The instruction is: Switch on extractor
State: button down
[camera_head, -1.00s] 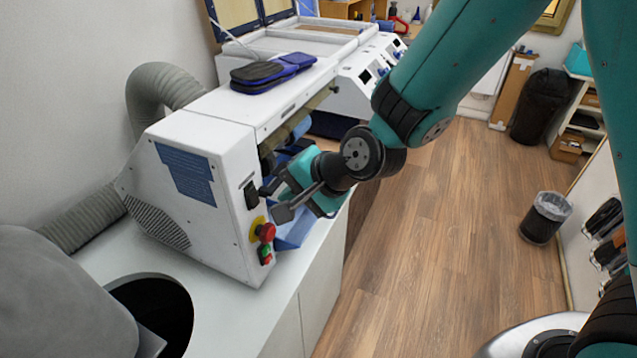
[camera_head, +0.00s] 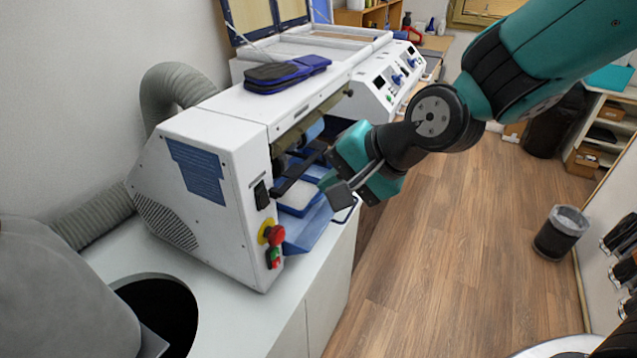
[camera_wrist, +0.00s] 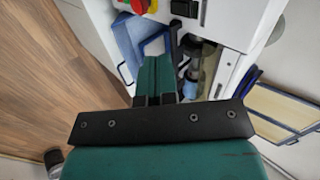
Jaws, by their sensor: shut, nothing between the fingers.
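The extractor is a white machine (camera_head: 215,225) with a grey hose on the bench at left. Its front edge carries a black rocker switch (camera_head: 261,194), a red stop button (camera_head: 273,235) on a yellow base, and a small green-and-red switch (camera_head: 274,258). My teal gripper (camera_head: 328,180) is shut and empty, in front of the machine's open bay, to the right of the switches and apart from them. In the wrist view my gripper (camera_wrist: 157,62) points toward the bay. The black switch (camera_wrist: 186,8) and red button (camera_wrist: 138,5) show at the top edge there.
A blue tray (camera_head: 308,232) juts out below the bay, close to my gripper. A dark bar (camera_head: 296,175) crosses the bay. Blue-black insoles (camera_head: 285,73) lie on top. A grey hose (camera_head: 170,90) rises behind. The wooden floor at right is clear around a bin (camera_head: 561,232).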

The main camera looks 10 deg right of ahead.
jog(key=s+d+f+n+g+h+b, duration=0.1)
jog(key=s+d+n+g+b, duration=0.1)
jog(key=s+n, duration=0.5)
jog(key=s+d+f+n+g+h+b, duration=0.1)
jog(key=s+d+n+g+h+b, duration=0.1)
jog(key=s+n, duration=0.4)
jog(key=s+d+g+b, duration=0.1)
jog(key=s+d+b, duration=0.1)
jog(key=shift+s+n, duration=0.3)
jog(key=shift+n, duration=0.1)
